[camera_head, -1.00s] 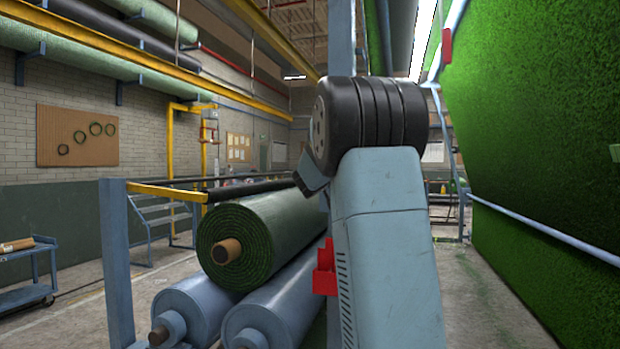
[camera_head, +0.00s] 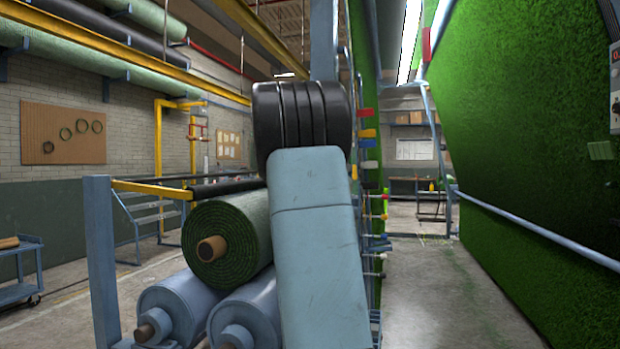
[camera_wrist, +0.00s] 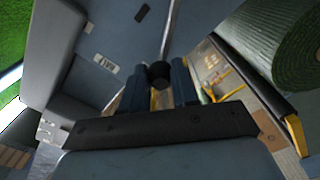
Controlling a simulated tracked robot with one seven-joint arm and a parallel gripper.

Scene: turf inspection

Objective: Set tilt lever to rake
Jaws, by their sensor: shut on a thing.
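A lever with a black knob (camera_wrist: 158,76) and a thin silver rod (camera_wrist: 169,32) shows in the wrist view, rising from the knob to the top edge. My gripper (camera_wrist: 157,72) has its two blue fingers on either side of the knob and is shut on it. A small pale label plate (camera_wrist: 104,63) lies on the blue-grey panel (camera_wrist: 120,35) left of the lever; its text is too small to read surely. In the head view my own arm hides the gripper and the lever.
A green turf roll (camera_head: 226,240) rests above blue rollers (camera_head: 177,305) left of my arm. Coloured knobs (camera_head: 368,133) stick out just right of it. A green turf wall (camera_head: 530,130) stands at right, with clear floor (camera_head: 440,285) before it.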

